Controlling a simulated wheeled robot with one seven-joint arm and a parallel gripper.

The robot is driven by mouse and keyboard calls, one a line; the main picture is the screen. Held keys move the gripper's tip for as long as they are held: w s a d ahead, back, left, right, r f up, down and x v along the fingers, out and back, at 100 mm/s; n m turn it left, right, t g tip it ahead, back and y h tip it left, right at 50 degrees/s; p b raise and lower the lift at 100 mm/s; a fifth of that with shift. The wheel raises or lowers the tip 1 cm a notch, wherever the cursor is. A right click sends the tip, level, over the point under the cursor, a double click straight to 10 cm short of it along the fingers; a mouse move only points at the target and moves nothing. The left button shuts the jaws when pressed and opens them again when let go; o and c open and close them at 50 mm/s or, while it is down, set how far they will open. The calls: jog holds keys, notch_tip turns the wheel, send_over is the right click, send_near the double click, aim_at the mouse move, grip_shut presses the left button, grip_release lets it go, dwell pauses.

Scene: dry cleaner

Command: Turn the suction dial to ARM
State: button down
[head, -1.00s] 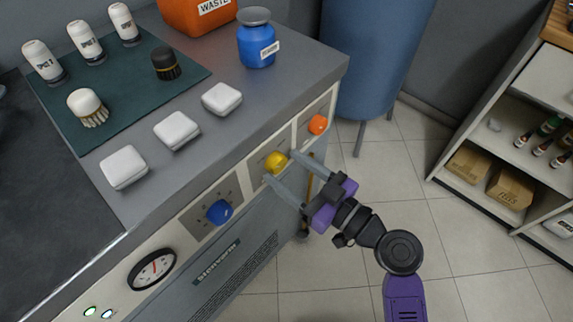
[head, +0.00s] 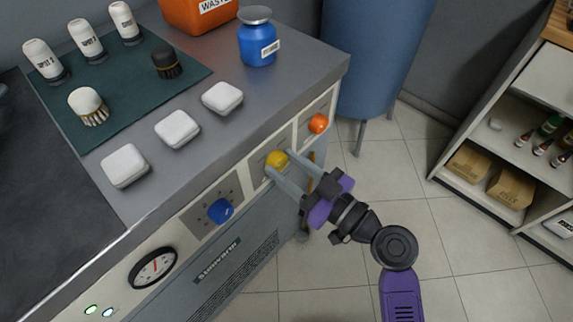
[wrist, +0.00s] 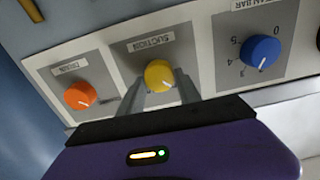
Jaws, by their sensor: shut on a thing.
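The suction dial (wrist: 160,75) is a yellow knob on a grey plate in the machine's front panel. Its label reads upside down in the wrist view, and a pale pointer line shows on its lower part there. In the head view the yellow dial (head: 277,160) sits between the blue and orange dials. My gripper (head: 279,164) is shut on it, one finger on each side; the fingers also show in the wrist view (wrist: 162,93). The position marks around the dial are too small or covered, so I cannot tell which one it points to.
The blue dial (head: 220,210) and orange dial (head: 318,123) flank the yellow one. White pads (head: 177,129), brushes and bottles stand on the worktop (head: 230,130) above. A blue tank (head: 380,50) stands behind and shelves (head: 520,140) at right. The tiled floor is clear.

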jog(key=m, duration=0.4)
jog(key=shift+w, duration=0.1)
jog(key=m, duration=0.4)
jog(key=shift+d+m+p, duration=0.1)
jog(key=shift+m+p, duration=0.2)
jog(key=shift+p, duration=0.1)
jog(key=m+p, duration=0.2)
jog(key=m, duration=0.3)
jog(key=shift+w, duration=0.1)
jog(key=shift+d+f+m+p, duration=0.15)
jog(key=shift+m+p, duration=0.65)
jog(key=shift+m, duration=1.1)
jog(key=shift+f, duration=0.1)
jog(key=c, duration=0.9)
grip_release()
jog(key=shift+o, duration=0.2)
